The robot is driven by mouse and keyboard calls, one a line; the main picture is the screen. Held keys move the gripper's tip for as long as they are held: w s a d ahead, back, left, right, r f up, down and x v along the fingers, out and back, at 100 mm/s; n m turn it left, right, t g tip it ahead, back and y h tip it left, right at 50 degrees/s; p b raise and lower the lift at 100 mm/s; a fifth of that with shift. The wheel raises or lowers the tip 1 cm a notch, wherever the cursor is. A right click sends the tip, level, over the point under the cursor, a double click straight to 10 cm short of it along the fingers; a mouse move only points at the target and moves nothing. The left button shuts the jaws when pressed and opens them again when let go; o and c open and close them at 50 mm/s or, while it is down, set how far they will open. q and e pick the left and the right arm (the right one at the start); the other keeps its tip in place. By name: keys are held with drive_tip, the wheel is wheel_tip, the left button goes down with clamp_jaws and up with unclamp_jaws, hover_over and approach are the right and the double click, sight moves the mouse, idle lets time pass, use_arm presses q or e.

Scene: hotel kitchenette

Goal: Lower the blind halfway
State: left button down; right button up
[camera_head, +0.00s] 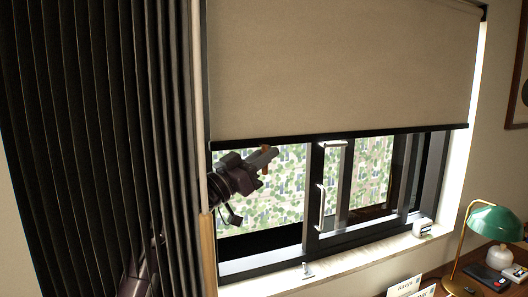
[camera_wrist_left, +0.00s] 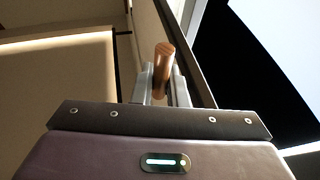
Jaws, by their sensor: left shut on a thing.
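The beige roller blind (camera_head: 345,65) hangs over the upper part of the window, its dark bottom bar (camera_head: 340,138) just above the window handles. My left gripper (camera_head: 268,155) is in front of the left pane, just below the bar. In the left wrist view, the gripper (camera_wrist_left: 162,82) is shut on a small copper-brown wooden pull (camera_wrist_left: 164,60), which sticks up between the fingers. Any cord on the pull is too small to make out. My right gripper is not in view.
A dark pleated curtain (camera_head: 95,120) hangs at the left, close to my left arm. The sill (camera_head: 350,257) runs below the window. A desk at lower right bears a green lamp (camera_head: 495,222) and white cards (camera_head: 405,287).

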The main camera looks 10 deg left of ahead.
use_arm(q)
drive_tip(key=shift+f, duration=0.1)
drive_tip(key=c, duration=1.7)
unclamp_jaws()
drive_tip(key=shift+w, duration=0.1)
drive_tip(key=b+v, duration=0.2)
drive_tip(key=v, duration=0.5)
drive_tip(key=shift+s+a+f+b, duration=0.2)
drive_tip(key=shift+s+b, duration=0.1)
drive_tip(key=shift+b, duration=0.1)
